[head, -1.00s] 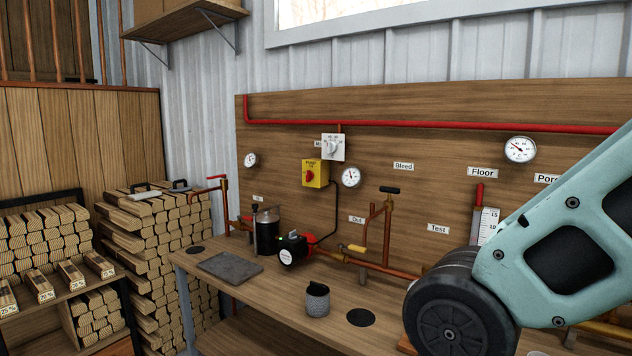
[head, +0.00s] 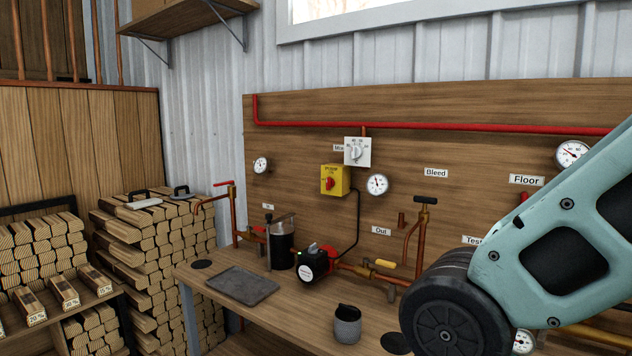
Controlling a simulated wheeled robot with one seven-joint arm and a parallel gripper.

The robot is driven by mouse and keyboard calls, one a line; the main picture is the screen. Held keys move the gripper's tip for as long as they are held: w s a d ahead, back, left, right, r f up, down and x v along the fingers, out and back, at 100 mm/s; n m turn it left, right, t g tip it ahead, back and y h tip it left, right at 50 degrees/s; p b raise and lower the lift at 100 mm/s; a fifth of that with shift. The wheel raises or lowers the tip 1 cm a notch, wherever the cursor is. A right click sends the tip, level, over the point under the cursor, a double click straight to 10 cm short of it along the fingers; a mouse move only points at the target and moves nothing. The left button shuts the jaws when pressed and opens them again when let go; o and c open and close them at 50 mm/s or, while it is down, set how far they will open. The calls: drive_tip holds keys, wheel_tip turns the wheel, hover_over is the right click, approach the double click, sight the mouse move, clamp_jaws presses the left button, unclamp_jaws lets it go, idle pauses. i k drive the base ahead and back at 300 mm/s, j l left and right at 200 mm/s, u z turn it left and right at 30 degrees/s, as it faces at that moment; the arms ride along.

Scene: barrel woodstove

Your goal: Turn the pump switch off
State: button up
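The pump switch is a yellow box (head: 335,180) with a red knob (head: 328,184) on its front, mounted on the wooden back panel. The small print on it is too blurred to read, and I cannot tell the knob's setting for sure. A black cable runs from it down to the red and black pump (head: 312,264) on the bench. A small green light shows on the pump. My arm crosses the right side of the head view; my gripper is not in view.
A white dial box (head: 357,152) sits above the switch and a round gauge (head: 377,185) to its right. Below stand a dark canister (head: 281,246), a grey cup (head: 347,324), a slate tray (head: 241,285) and copper pipes with valves (head: 420,240). Firewood (head: 160,250) is stacked at left.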

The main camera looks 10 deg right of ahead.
sight(330, 183)
drive_tip(key=i+j, duration=0.2)
drive_tip(key=j, duration=0.15)
drive_tip(key=i+j+z, duration=0.1)
drive_tip(key=j, duration=0.25)
drive_tip(key=i+j, duration=0.3)
drive_tip(key=i+j+z, duration=0.1)
drive_tip(key=j, duration=0.35)
drive_tip(key=i+j, duration=0.3)
drive_tip(key=i+j+z, duration=0.1)
drive_tip(key=j, duration=0.35)
drive_tip(key=i, duration=0.05)
